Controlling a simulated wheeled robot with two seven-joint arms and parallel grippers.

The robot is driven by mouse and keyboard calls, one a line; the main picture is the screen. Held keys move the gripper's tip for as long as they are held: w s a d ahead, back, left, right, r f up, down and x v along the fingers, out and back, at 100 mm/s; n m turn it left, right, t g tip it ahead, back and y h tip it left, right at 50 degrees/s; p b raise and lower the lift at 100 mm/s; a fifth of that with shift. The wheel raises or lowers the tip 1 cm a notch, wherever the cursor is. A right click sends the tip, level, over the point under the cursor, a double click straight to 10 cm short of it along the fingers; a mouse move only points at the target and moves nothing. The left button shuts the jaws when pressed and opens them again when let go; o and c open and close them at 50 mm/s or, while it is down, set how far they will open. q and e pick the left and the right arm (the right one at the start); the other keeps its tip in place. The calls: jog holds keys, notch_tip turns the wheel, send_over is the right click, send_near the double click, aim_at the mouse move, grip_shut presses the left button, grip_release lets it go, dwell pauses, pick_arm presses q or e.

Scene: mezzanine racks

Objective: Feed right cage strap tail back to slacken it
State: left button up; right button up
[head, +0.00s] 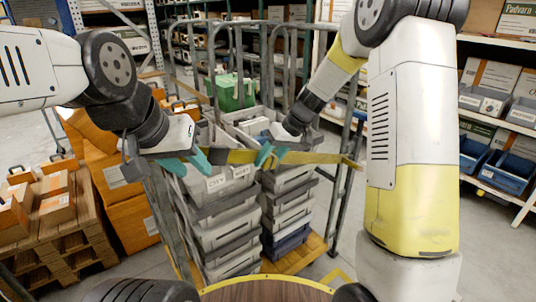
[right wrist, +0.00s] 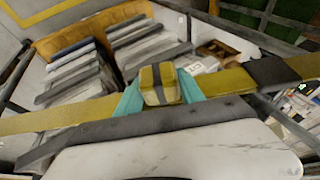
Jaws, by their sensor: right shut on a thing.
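A yellow strap (head: 318,158) runs across the front of the right roll cage, over the stacked grey crates. It also crosses the right wrist view (right wrist: 60,120), with a dark grey section (right wrist: 272,71) on the right. My right gripper (head: 268,153) is at the strap and shut on a short yellow piece (right wrist: 160,72), which looks like the strap tail; a grey band crosses it. The piece sits between the teal fingertips (right wrist: 160,92).
Grey crates (head: 225,235) stand stacked in the cages, whose upright bars (head: 340,205) rise close to both arms. Orange boxes (head: 118,190) and a wooden pallet (head: 75,250) stand at left. Shelving with blue bins (head: 505,167) is at right. A green crate (head: 232,92) is behind.

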jog(key=shift+s+a+r, duration=0.5)
jog(key=shift+s+a, duration=0.15)
jog(key=shift+a, duration=0.3)
jog(key=shift+s+a+r, duration=0.45)
jog(key=shift+s+a, duration=0.25)
jog(key=shift+a, duration=0.25)
jog(key=shift+s+a+r, duration=0.5)
jog(key=shift+s+a, duration=0.15)
jog(key=shift+a, duration=0.3)
grip_shut()
jog(key=o, duration=1.5)
grip_release()
jog(key=shift+s, duration=0.1)
jog(key=shift+c, duration=0.2)
send_near(249, 158)
jog(key=s, duration=0.1)
jog(key=s+a, duration=0.1)
jog(key=s, duration=0.1)
